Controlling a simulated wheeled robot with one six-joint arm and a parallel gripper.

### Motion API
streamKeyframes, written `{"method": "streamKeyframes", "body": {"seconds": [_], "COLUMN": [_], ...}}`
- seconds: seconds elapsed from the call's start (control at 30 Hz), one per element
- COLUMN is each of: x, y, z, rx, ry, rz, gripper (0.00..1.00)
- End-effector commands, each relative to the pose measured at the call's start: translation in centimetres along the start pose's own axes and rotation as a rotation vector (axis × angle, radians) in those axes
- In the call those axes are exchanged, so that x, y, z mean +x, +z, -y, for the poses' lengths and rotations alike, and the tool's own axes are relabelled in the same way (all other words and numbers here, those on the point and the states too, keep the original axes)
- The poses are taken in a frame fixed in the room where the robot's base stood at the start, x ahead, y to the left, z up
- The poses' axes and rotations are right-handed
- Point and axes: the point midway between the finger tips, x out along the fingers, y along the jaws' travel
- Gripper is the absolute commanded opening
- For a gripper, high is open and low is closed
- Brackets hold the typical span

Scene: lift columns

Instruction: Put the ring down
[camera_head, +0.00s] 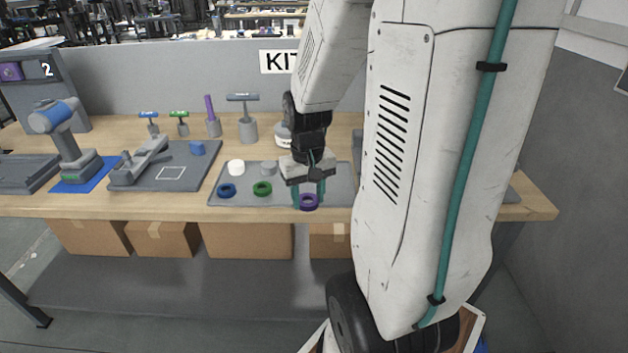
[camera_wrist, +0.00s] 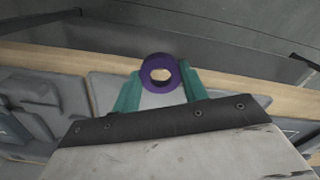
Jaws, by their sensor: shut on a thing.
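A purple ring (camera_head: 309,202) is between the teal fingers of my gripper (camera_head: 309,192), at the front right of the grey tray (camera_head: 225,199). In the wrist view the purple ring (camera_wrist: 160,73) is upright in the picture between the two fingertips of my gripper (camera_wrist: 160,86), with a light surface showing through its hole. The gripper is shut on it. I cannot tell whether the ring touches the tray or hangs just above it. A blue ring (camera_head: 227,190) and a green ring (camera_head: 262,188) lie on the tray to the left.
A white cylinder (camera_head: 236,167) and a grey one (camera_head: 268,168) stand behind the rings. A grey fixture (camera_head: 165,180) with a blue block (camera_head: 197,148) is further left. Several posts and tools, such as a grey T-shaped one (camera_head: 247,125), stand at the back. Cardboard boxes (camera_head: 247,241) sit below the wooden table (camera_head: 535,205).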

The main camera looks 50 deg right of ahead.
Motion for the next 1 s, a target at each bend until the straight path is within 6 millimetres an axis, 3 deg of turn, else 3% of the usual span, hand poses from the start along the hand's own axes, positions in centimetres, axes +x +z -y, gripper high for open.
{"method": "streamKeyframes", "body": {"seconds": [0.2, 0.43, 0.67, 0.9, 1.0], "x": [0.6, 1.1, 1.5, 4.5, 4.8], "y": [-3.2, -6.0, -6.8, -6.7, -6.8], "z": [-5.7, -10.0, -11.2, -11.0, -11.0], "rx": [0.014, 0.009, 0.004, 0.003, 0.003], "ry": [0.0, 0.0, 0.0, -0.001, 0.0], "rz": [0.002, 0.0, 0.001, 0.004, 0.0], "gripper": [0.16, 0.16, 0.16, 0.16, 0.16]}}
